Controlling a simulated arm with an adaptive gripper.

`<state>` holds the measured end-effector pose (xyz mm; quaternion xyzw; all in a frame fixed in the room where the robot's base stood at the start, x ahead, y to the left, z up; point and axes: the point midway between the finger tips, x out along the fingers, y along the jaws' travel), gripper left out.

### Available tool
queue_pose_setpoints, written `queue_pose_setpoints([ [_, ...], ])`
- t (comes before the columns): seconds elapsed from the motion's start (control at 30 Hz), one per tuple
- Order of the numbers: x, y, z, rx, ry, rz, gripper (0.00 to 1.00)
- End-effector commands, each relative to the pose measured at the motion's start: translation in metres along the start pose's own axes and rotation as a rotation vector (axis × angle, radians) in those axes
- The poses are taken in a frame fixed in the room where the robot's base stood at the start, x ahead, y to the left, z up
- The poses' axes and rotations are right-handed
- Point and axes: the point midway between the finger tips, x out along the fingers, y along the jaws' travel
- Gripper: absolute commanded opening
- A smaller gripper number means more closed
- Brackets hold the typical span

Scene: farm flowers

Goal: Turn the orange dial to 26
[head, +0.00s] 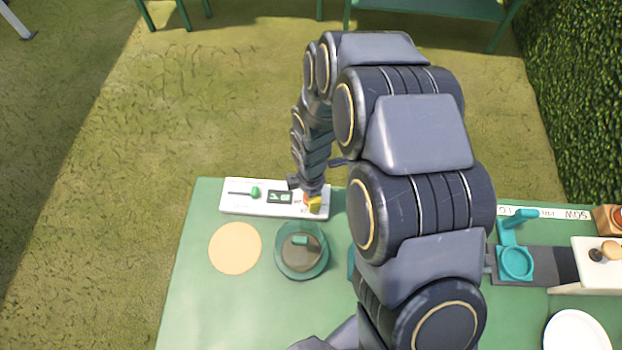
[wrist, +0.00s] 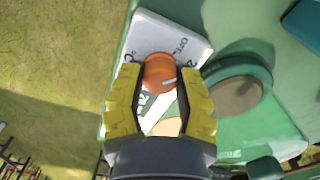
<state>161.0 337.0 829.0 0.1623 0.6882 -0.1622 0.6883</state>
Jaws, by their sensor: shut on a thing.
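The orange dial (wrist: 159,73) sits on a white control panel (wrist: 160,30) and lies between the yellow fingertips of my gripper (wrist: 160,85) in the wrist view. The fingers touch the dial on both sides. In the head view my gripper (head: 313,203) is over the right end of the white panel (head: 235,208), and it mostly hides the dial. A small display (head: 280,197) on the panel shows a reading I cannot make out with certainty. A green slider knob (head: 255,192) is on the panel's left part. Some scale marks near the dial are hidden.
A round green dish (head: 302,262) and a tan disc (head: 235,248) lie just in front of the panel on the green table (head: 200,315). A teal holder (head: 515,262) and a white plate (head: 577,335) are at the right. My arm covers the table's middle.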

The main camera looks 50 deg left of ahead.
Motion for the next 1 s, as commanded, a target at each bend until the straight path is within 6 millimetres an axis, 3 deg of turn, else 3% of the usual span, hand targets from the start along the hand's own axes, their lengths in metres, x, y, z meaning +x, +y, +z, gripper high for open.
queue_pose_setpoints([
  [1.0,0.0012,-0.0004,0.0000,0.968,-0.001,0.000,0.01],
])
